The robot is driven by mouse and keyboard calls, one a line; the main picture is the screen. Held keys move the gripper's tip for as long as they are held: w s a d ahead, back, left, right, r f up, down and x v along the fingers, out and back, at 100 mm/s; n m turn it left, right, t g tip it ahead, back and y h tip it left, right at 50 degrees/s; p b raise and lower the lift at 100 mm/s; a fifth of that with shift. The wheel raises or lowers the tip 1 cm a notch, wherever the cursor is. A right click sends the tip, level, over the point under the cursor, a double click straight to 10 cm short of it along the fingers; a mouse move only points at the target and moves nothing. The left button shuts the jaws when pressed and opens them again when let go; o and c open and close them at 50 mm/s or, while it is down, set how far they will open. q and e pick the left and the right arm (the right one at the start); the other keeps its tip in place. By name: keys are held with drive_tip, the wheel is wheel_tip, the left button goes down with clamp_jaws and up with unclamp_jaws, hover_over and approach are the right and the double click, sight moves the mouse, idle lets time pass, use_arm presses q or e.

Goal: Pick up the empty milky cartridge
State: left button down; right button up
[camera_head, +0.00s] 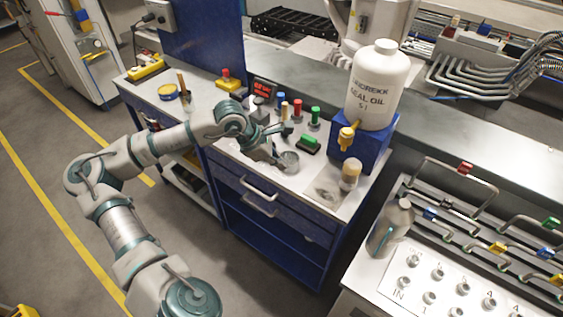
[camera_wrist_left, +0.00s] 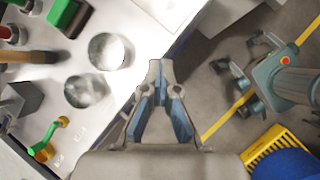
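A small round cup-like cartridge (camera_head: 288,160) stands on the workbench in the head view, next to my left gripper (camera_head: 274,157). The gripper holds nothing visible. Its blue pads are apart near the base, but the tips look close together. I cannot tell which piece is empty. My right gripper is not clearly visible.
A white oil bottle (camera_head: 379,85) with a yellow tap stands on a blue block (camera_head: 359,145) at the bench's right. Green-, red- and blue-topped items stand behind the gripper. The bench's front edge (camera_wrist_left: 143,87) is close. A grey bottle (camera_head: 390,228) stands on the right panel.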

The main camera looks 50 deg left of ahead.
use_arm(q)
drive_tip(key=c, duration=0.8)
unclamp_jaws()
drive_tip(key=shift+a, duration=0.2)
drive_tip(key=o, duration=0.4)
drive_tip(key=shift+d, duration=0.15)
